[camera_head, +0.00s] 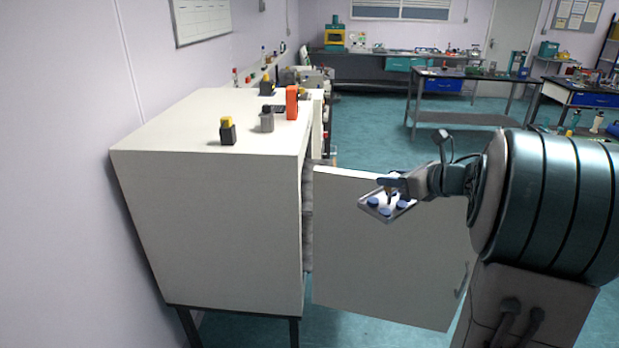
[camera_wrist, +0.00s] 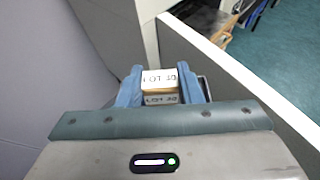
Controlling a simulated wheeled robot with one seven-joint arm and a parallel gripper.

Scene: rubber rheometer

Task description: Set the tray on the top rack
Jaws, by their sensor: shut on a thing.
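The tray (camera_head: 389,203) is a small, shallow, light plate carrying several blue round pieces. It hangs in front of the cabinet's open door (camera_head: 385,250) in the head view. My gripper (camera_head: 392,184) is above the tray and shut on its upright handle. In the wrist view my gripper (camera_wrist: 161,88) has its two blue-grey fingers on either side of a block labelled "LOT" (camera_wrist: 160,79). The white cabinet (camera_head: 225,215) stands at left with its door swung out to the right. Its inside and the top rack are hidden in the head view.
The door's top edge (camera_wrist: 240,75) runs close to the right of my gripper in the wrist view. Open floor (camera_head: 375,125) lies beyond the door.

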